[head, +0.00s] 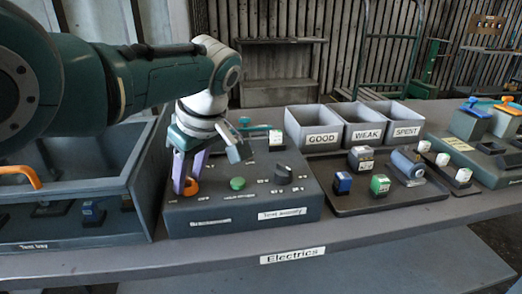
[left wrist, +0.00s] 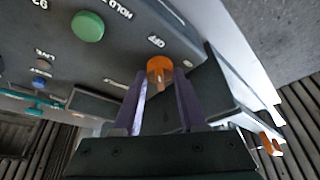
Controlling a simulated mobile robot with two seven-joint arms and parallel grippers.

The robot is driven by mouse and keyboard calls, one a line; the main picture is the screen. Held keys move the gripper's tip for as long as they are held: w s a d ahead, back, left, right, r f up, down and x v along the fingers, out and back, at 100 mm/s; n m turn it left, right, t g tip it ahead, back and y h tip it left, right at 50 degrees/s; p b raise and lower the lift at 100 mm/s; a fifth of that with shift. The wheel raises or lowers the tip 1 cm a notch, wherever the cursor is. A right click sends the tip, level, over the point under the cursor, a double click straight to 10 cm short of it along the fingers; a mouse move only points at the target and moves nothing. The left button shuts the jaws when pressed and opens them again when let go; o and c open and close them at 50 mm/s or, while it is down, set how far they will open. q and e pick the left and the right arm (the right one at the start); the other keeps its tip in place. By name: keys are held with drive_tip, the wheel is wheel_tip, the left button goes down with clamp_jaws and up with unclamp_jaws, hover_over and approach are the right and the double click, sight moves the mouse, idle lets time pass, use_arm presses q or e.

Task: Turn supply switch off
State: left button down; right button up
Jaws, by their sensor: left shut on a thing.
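The grey control box (head: 240,213) stands on the bench in the head view. An orange switch knob (head: 191,187) is at its left side; in the left wrist view the knob (left wrist: 160,70) sits near a printed "OFF" label. I take it as the supply switch, though its own label is not readable. My left gripper (head: 185,178) points down at the knob. In the left wrist view its two purple fingers (left wrist: 160,95) are shut on the knob, one on each side. The fingers hide part of the knob, and I cannot tell its exact setting. My right gripper is not in view.
A green button (head: 237,183) and a dark dial (head: 284,173) are on the same box. A clear-walled bay (head: 100,225) with an orange handle stands left. Bins marked GOOD (head: 322,139), WEAK and SPENT stand behind a tray (head: 400,200) of small parts.

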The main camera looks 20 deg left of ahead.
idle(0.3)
use_arm(q)
drive_tip(key=shift+c, duration=2.3)
unclamp_jaws()
drive_tip(key=p+v, duration=0.3)
drive_tip(key=v, duration=0.6)
drive_tip(key=shift+d+r+p, duration=0.2)
drive_tip(key=shift+r+p, duration=0.1)
drive_tip(key=shift+r, duration=0.1)
